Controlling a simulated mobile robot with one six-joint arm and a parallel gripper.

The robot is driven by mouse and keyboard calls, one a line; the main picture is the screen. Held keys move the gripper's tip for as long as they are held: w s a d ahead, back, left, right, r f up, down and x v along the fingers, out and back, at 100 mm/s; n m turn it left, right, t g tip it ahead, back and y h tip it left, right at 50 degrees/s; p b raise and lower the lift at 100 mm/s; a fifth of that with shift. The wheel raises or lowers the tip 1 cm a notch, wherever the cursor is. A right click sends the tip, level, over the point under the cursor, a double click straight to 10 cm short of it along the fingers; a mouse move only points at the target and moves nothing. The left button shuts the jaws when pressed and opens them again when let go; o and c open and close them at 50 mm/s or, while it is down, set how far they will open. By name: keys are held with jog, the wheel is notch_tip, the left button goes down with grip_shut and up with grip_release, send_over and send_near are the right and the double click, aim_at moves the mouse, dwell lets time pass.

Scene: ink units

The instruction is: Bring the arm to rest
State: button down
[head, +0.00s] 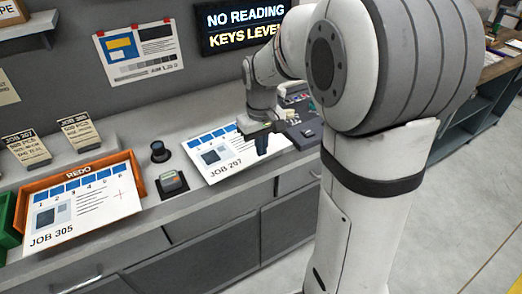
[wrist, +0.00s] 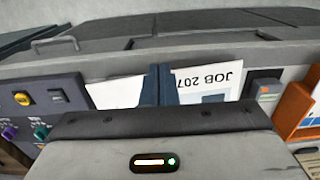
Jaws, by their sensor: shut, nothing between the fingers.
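My gripper (head: 262,143) is shut and empty, with its fingers pointing down over the JOB 207 sheet (head: 219,158). In the wrist view the two blue-grey fingers (wrist: 159,84) are together, and the JOB 207 sheet (wrist: 214,82) lies behind them, partly hidden by the gripper body. My arm reaches from the right over the counter in the head view. I cannot tell whether the fingertips touch the sheet.
An orange REDO tray (head: 140,198) with the JOB 305 sheet (head: 82,212) is at the left. A dark knob (head: 159,152) and a small device (head: 172,183) stand between tray and sheet. A control panel (head: 303,130) is at the right. A sign (head: 245,24) hangs behind.

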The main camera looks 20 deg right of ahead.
dwell(0.3)
jog(key=s+r+m+t, duration=0.1)
jog(key=s+r, duration=0.1)
jog(key=s, duration=0.6)
jog(key=s+r+m+t, duration=0.1)
jog(key=s+r+t, duration=0.1)
jog(key=s, duration=0.7)
jog(key=shift+s+r+m, duration=0.15)
jog(key=shift+m, duration=0.25)
dwell(1.1)
